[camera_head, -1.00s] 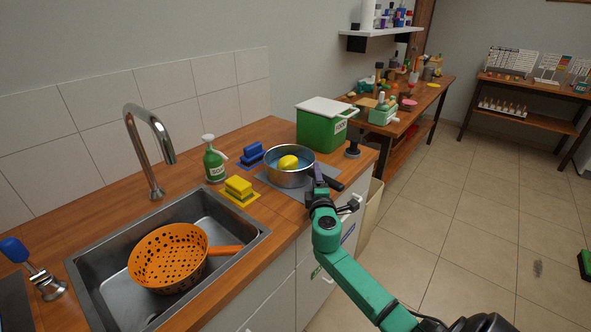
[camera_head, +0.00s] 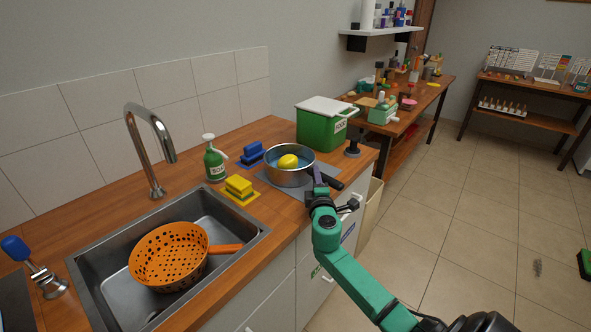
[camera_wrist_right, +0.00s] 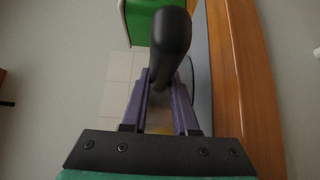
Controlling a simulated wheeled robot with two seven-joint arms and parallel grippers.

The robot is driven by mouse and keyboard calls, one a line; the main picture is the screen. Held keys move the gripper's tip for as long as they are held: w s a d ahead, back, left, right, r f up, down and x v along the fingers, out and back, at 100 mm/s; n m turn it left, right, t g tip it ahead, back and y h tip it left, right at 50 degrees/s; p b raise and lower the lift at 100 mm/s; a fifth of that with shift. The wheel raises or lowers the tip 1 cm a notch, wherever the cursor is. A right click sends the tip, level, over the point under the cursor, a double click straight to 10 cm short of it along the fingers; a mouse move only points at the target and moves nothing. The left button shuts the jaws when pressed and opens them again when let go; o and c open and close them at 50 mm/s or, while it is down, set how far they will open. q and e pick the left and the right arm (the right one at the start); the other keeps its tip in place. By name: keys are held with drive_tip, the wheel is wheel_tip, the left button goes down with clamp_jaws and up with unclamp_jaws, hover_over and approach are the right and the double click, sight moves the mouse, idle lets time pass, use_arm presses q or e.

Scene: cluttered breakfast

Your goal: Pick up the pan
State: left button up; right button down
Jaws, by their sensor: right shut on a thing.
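The pan (camera_head: 273,179) is a round metal pan with a dark handle (camera_head: 331,183), on a grey mat (camera_head: 266,178) on the wooden counter. A yellow object (camera_head: 288,161) lies inside it. My right gripper (camera_head: 318,176) is at the pan's near right side with its purple fingers on the handle. In the right wrist view the dark handle (camera_wrist_right: 170,40) runs between the two fingers of my right gripper (camera_wrist_right: 164,92), which is shut on it. The fingers hide part of the handle. My left gripper is not in view.
A green box with a white lid (camera_head: 318,132) stands behind the pan. A yellow sponge (camera_head: 239,184), a blue brush-like object (camera_head: 251,150) and a green soap bottle (camera_head: 214,163) stand left of it. An orange colander (camera_head: 168,258) sits in the sink (camera_head: 111,281). Open floor lies right.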

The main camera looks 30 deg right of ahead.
idle(0.7)
drive_tip(key=shift+w+r, duration=0.1)
drive_tip(key=shift+r, duration=0.25)
wheel_tip(320, 180, up, 10)
drive_tip(key=p, duration=0.4)
drive_tip(key=shift+r, duration=0.15)
wheel_tip(320, 180, up, 9)
drive_tip(key=p, duration=0.1)
drive_tip(key=c, duration=1.4)
unclamp_jaws()
drive_tip(key=shift+r, duration=0.1)
clamp_jaws()
